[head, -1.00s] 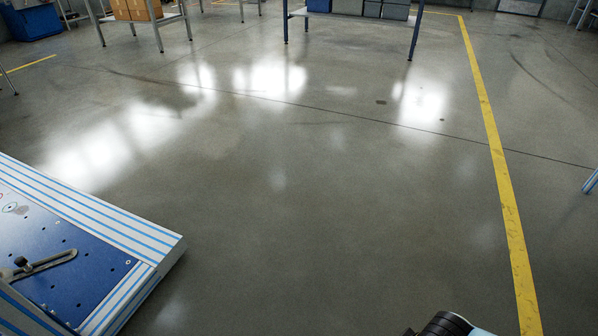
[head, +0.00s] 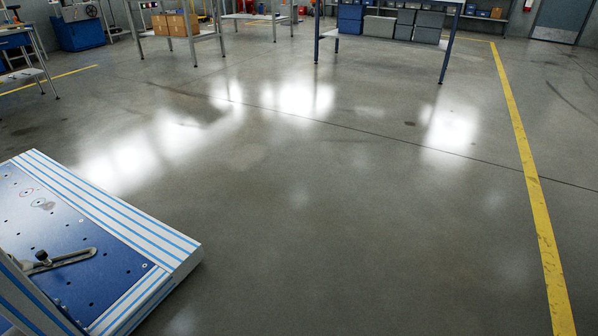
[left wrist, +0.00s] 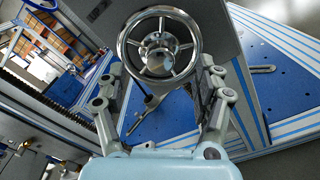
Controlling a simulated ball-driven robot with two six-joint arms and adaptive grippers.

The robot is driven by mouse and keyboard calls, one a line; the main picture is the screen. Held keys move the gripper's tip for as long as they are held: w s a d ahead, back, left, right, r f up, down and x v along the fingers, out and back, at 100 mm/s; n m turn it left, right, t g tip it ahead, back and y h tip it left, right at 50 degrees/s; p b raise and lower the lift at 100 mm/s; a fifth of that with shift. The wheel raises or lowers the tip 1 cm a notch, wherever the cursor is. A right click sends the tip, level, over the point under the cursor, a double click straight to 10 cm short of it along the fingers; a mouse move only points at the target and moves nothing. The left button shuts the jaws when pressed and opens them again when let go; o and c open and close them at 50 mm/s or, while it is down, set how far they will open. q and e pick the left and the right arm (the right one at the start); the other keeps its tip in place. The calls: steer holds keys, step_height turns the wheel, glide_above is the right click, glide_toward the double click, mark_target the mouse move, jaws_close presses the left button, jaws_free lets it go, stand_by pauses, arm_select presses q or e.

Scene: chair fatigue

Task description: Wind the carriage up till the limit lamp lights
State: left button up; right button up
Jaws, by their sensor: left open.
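In the left wrist view a chrome spoked handwheel (left wrist: 194,32) faces me in front of a grey housing (left wrist: 226,40). My left gripper (left wrist: 162,70) is open, its two fingers reaching toward the lower left and lower right of the wheel. I cannot tell whether they touch the rim. The blue perforated bed (left wrist: 275,88) with its striped aluminium frame shows behind; its corner also shows at lower left in the head view (head: 75,268). I cannot clearly pick out the carriage or the limit lamp. My right gripper is in neither current view.
A slotted clamp (head: 70,258) lies on the blue bed. A dark toothed bar (left wrist: 60,88) runs at left in the left wrist view. The grey floor (head: 330,230) is clear, with a yellow line (head: 530,180) at right. A bench with bins (head: 385,45) stands at the back.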

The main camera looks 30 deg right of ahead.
arm_select(q)
steer(key=shift+b+x, duration=0.55)
steer(key=shift+x, duration=1.75)
steer(key=shift+w+a+r, duration=0.1)
steer(key=shift+w+a, duration=0.15)
steer(key=shift+w, duration=0.1)
steer(key=shift+o, duration=1.2)
steer(key=shift+w+a+r, duration=0.1)
steer(key=shift+a+r, duration=0.05)
steer(key=c, duration=1.3)
steer(key=m+p, duration=0.1)
steer(key=m, duration=0.1)
steer(key=m+p, duration=0.1)
steer(key=m, duration=0.1)
steer(key=shift+r+p, duration=0.3)
steer(key=shift+r, duration=0.05)
steer(key=shift+c, duration=0.2)
steer(key=shift+f+m+p, duration=0.1)
steer(key=shift+m+p, duration=0.2)
steer(key=shift+m, duration=0.4)
steer(key=shift+f+m, duration=0.1)
steer(key=shift+m, duration=0.2)
steer(key=shift+f, duration=0.15)
